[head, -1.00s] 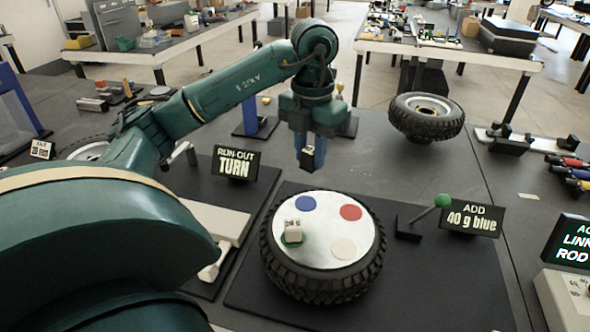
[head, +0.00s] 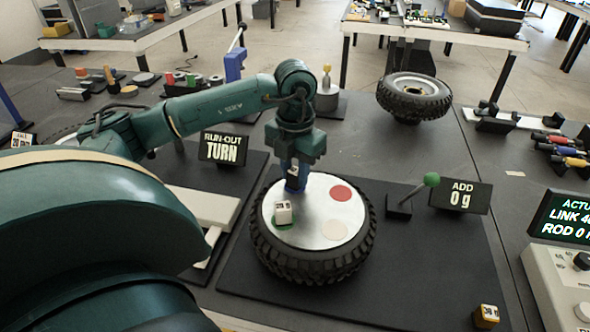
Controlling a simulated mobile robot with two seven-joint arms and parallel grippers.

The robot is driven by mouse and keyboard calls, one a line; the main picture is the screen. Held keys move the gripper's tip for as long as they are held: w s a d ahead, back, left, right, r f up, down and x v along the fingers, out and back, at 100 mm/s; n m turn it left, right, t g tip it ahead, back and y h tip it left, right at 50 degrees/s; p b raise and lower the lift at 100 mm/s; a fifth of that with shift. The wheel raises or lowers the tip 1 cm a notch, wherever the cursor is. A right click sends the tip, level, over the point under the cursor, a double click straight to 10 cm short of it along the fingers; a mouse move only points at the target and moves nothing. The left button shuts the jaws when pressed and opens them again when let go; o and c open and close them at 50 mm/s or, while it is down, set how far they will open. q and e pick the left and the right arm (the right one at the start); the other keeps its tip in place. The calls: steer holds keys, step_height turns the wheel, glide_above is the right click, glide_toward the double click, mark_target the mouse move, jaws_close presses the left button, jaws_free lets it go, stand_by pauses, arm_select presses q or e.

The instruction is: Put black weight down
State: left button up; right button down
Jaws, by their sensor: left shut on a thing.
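The fingers cover the spot where the blue dot was. The weight is at or just above the disc; I cannot tell if it touches. A white weight (head: 283,213) sits on the green dot, left of the gripper. A red dot (head: 341,194) and a cream dot (head: 334,231) are bare. My right gripper is not in view.
A "RUN-OUT TURN" sign (head: 222,149) stands behind left. A yellow-and-black cube (head: 487,316) lies front right. Another tyre (head: 414,96) lies behind.

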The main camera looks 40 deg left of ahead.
mark_target(295, 171)
arm_select(q)
steer(key=shift+f, duration=0.1)
steer(key=o, duration=0.9)
steer(key=shift+o, duration=0.2)
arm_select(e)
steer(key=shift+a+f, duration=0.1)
arm_select(q)
steer(key=shift+r, duration=0.35)
step_height(295, 171, up, 12)
steer(key=p, duration=0.1)
steer(key=shift+f, duration=0.15)
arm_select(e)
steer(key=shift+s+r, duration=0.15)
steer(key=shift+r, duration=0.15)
arm_select(q)
steer(key=shift+f, duration=0.1)
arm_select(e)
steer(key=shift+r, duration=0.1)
